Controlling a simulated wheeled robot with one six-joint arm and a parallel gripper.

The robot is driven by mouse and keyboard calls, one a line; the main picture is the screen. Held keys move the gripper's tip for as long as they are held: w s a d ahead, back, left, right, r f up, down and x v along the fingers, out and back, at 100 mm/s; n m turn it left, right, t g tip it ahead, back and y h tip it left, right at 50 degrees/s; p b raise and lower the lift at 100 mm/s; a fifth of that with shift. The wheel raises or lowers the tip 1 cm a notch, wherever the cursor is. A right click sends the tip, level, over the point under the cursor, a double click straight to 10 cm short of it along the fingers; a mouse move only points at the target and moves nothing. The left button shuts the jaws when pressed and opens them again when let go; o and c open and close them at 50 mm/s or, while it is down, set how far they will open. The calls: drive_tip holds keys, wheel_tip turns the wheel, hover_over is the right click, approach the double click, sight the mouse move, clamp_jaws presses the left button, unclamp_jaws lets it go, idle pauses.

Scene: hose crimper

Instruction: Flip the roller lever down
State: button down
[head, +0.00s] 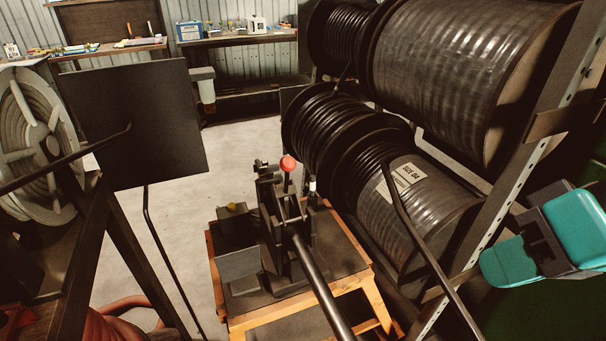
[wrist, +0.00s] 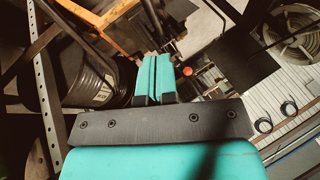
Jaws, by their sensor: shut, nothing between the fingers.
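The crimper (head: 283,235) is a dark machine on a wooden stand in the middle of the head view. A short lever with a red ball knob (head: 288,164) stands upright at its top. A long dark bar (head: 318,280) slopes from the machine to the bottom edge. I cannot tell for sure which one is the roller lever. My teal gripper (head: 492,268) is at the right, well apart from the machine. In the wrist view its fingers (wrist: 153,60) are shut together and empty. The red knob (wrist: 183,72) shows just right of them there, partly among dark machine parts.
Large hose reels (head: 415,195) on a metal rack (head: 520,165) stand between my gripper and the crimper's right side. A dark panel (head: 135,122) and a pale reel (head: 35,130) are at the left. Clear concrete floor (head: 245,150) lies behind the machine.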

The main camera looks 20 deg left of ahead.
drive_tip(key=w+a+f+m+t+y+b, duration=0.2)
drive_tip(key=w+a+f+m+y, duration=0.3)
drive_tip(key=w+a, duration=0.3)
drive_tip(key=w+a+f+m+t+y+b, duration=0.2)
drive_tip(key=w+a+f+m+y, duration=0.3)
drive_tip(key=w+a, duration=0.4)
drive_tip(key=shift+w+a+f+t, duration=0.2)
drive_tip(key=shift+a+f+t, duration=0.3)
drive_tip(key=shift+f, duration=0.4)
drive_tip(key=shift+a, duration=0.1)
